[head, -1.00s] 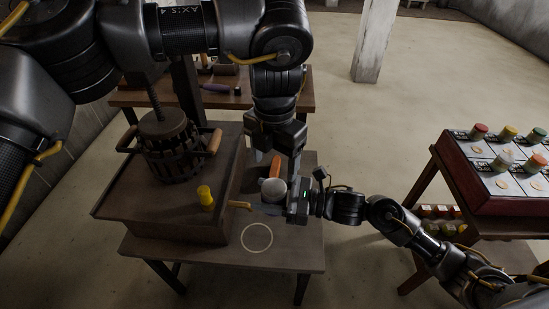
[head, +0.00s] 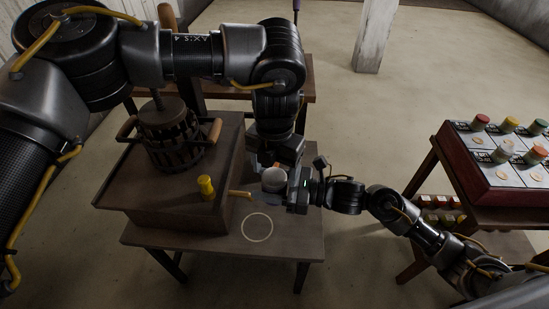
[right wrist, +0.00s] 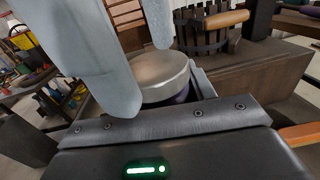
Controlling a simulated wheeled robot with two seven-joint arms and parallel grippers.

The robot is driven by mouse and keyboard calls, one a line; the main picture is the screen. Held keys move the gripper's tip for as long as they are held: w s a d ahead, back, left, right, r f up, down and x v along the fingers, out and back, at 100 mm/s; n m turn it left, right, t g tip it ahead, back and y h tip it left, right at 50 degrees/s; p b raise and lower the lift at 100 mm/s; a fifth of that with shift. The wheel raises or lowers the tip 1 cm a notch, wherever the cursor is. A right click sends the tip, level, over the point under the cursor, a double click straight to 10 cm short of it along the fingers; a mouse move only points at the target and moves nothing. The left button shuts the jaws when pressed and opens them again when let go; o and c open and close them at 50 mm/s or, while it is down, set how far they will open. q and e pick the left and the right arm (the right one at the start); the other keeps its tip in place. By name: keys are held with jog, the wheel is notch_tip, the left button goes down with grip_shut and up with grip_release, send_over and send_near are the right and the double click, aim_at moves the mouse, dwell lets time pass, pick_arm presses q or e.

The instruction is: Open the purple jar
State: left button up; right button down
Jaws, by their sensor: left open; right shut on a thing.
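The jar's grey metal lid (head: 274,176) shows above the small table in the head view. In the right wrist view the round lid (right wrist: 160,75) sits on the jar, with a sliver of dark purple jar body (right wrist: 182,98) below it. My right gripper (head: 284,188) comes from the right and is shut on the jar, which stays upright. My left gripper (head: 273,160) is open and comes down from behind and above. Its pale fingers (right wrist: 130,55) stand on either side of the lid in the right wrist view; whether they touch it is unclear.
A slatted press (head: 168,140) stands on a wooden box (head: 170,204), with a yellow cylinder (head: 206,187) and a wooden spout (head: 239,194) near. A white ring (head: 257,227) marks clear tabletop.

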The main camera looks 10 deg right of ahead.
pick_arm(q)
jog(key=shift+f, duration=0.15)
jog(key=shift+c, duration=0.3)
jog(key=c, duration=1)
jog(key=shift+o, duration=0.2)
jog(key=n, duration=0.6)
jog(key=shift+r, duration=0.2)
jog(key=shift+r, duration=0.95)
